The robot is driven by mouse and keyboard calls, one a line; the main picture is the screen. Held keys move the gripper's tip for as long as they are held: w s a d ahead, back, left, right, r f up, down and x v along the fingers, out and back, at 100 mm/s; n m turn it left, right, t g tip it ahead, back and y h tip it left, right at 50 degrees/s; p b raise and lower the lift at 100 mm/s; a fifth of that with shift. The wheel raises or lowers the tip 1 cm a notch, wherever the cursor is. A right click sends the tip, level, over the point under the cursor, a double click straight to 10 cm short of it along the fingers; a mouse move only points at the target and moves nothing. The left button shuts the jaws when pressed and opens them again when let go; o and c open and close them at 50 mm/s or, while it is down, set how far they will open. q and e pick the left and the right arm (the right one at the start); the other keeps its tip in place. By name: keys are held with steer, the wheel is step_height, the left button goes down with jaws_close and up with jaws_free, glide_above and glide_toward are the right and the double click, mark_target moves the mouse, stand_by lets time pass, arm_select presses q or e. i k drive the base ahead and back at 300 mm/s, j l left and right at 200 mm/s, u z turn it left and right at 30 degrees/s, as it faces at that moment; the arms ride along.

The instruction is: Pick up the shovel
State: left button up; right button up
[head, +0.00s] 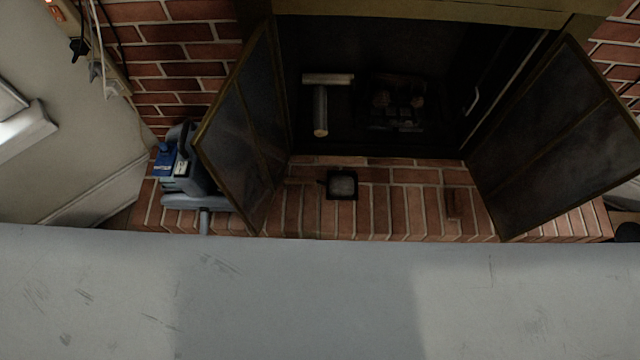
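I cannot clearly make out a shovel. A small dark square pan-like thing (342,184) with a paler inside lies on the brick hearth in front of the firebox opening; I cannot tell whether it is the shovel or part of it. Neither of my grippers is in the head view.
The fireplace's dark glass doors stand open, left (245,130) and right (555,140). Inside are pale logs (320,110) and a dark grate (397,105). A grey-blue appliance (185,175) stands left on the hearth (400,200). A broad scuffed grey surface fills the foreground.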

mark_target(340, 185)
steer(key=i+l, duration=0.1)
steer(key=l, duration=0.4)
steer(key=i+l+u, duration=0.1)
steer(key=l, duration=0.4)
steer(key=i+l, duration=0.15)
steer(key=l, duration=0.35)
